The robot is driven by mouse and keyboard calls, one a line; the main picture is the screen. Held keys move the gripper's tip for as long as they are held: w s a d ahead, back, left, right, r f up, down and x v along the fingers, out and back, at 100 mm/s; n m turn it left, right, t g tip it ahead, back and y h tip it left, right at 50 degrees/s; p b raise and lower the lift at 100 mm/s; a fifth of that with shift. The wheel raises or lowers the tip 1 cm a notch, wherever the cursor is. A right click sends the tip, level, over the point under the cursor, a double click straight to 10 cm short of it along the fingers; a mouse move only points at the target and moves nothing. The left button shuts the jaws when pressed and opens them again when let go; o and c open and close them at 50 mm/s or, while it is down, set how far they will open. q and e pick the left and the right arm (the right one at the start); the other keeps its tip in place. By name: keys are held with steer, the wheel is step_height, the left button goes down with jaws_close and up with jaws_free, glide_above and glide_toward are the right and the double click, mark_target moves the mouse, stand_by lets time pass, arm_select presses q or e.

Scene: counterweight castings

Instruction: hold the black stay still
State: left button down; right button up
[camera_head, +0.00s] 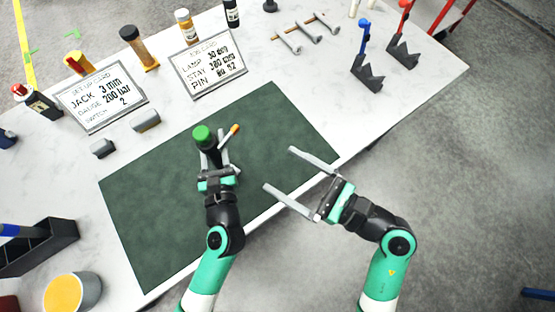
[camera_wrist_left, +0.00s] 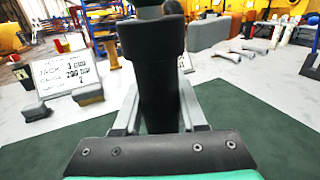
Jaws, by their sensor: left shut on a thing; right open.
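The black stay (camera_head: 212,157), with a round green top (camera_head: 202,133), stands on the dark green mat (camera_head: 150,215). My left gripper (camera_head: 217,172) is shut on it. In the left wrist view the black stay (camera_wrist_left: 155,75) fills the middle between my two grey fingers, and its top is cut off by the frame's upper edge. A grey lever with an orange tip (camera_head: 235,129) sticks out beside it; I cannot tell whether it is joined to the stay. My right gripper (camera_head: 278,170) is open and empty over the mat's right front edge, apart from the stay.
Grey bolts (camera_head: 305,32) and two dark notched stands (camera_head: 367,75) (camera_head: 403,53) are at the back right. A black tray (camera_head: 40,245) stands left. Most of the mat is clear.

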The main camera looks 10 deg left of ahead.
arm_select(q)
steer(key=shift+c, duration=1.9)
jaws_free()
